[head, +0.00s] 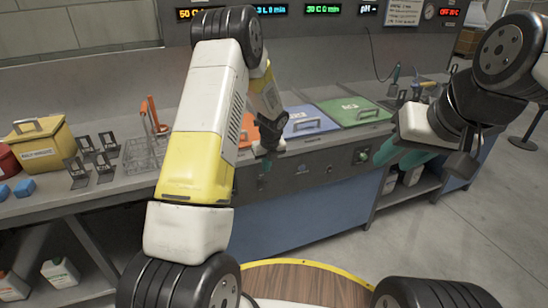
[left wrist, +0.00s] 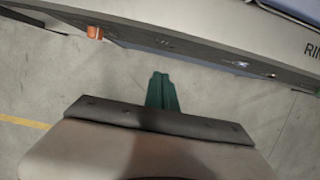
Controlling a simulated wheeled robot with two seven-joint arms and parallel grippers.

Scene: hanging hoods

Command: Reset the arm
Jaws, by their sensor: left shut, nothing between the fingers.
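My left arm reaches up and over from the left in the head view. My right arm comes in from the right. Its gripper (head: 402,154) has green fingers pointing left near the bench's right part. Whether these fingers are open or shut is unclear.
The bench (head: 118,185) carries a yellow box (head: 38,148), several dark stands (head: 88,160), a wire rack (head: 143,153), a blue lid (head: 305,122) and a green lid (head: 350,111). White bottles (head: 60,272) stand on the shelf below. The floor (head: 430,245) at right is clear.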

